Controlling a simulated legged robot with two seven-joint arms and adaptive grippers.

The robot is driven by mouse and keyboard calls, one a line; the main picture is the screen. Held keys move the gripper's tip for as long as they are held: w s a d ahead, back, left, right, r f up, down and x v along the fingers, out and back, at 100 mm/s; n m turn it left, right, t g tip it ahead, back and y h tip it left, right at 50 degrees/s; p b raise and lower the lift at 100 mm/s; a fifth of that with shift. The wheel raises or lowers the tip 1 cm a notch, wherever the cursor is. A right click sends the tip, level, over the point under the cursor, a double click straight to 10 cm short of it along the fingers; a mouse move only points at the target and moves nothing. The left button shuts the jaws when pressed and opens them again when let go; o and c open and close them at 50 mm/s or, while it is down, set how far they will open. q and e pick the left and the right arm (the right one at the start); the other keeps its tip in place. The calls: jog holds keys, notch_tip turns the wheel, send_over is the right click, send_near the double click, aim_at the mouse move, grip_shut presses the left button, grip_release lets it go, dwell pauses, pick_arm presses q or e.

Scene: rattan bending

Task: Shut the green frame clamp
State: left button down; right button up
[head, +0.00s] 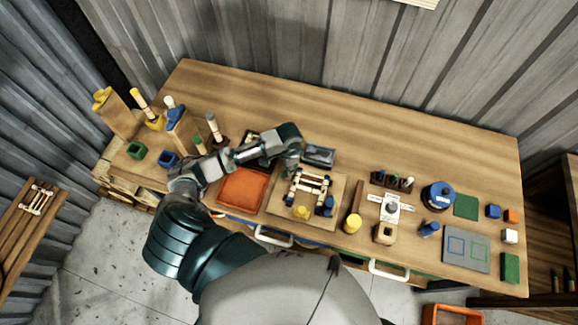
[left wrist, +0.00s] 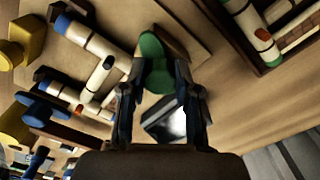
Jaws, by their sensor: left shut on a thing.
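The green frame clamp (left wrist: 154,62) shows in the left wrist view, with its rounded green part between my left fingertips. My left gripper (left wrist: 158,82) is shut on it. In the head view my left gripper (head: 294,152) is over the back of the wooden frame board (head: 283,207), and the green clamp is hidden there. White rattan pieces (head: 309,184) are set on that board. A blue clamp (head: 327,205) and a yellow clamp (head: 302,212) stand at its front. My right gripper is not in view.
A dark tray (head: 318,156) is close behind the board. The back right of the table is clear.

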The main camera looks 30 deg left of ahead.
pick_arm(q)
jog(key=m, duration=0.5)
jog(key=shift+w+a+r+m, duration=0.1)
jog(key=shift+w+r+m, duration=0.05)
jog(key=shift+w+m, duration=0.15)
jog(key=m, duration=0.5)
jog(key=shift+w+m, duration=0.1)
jog(key=shift+m, duration=0.5)
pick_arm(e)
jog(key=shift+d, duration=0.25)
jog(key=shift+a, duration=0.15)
pick_arm(q)
jog(key=c, duration=0.8)
grip_release()
jog(key=shift+c, duration=0.2)
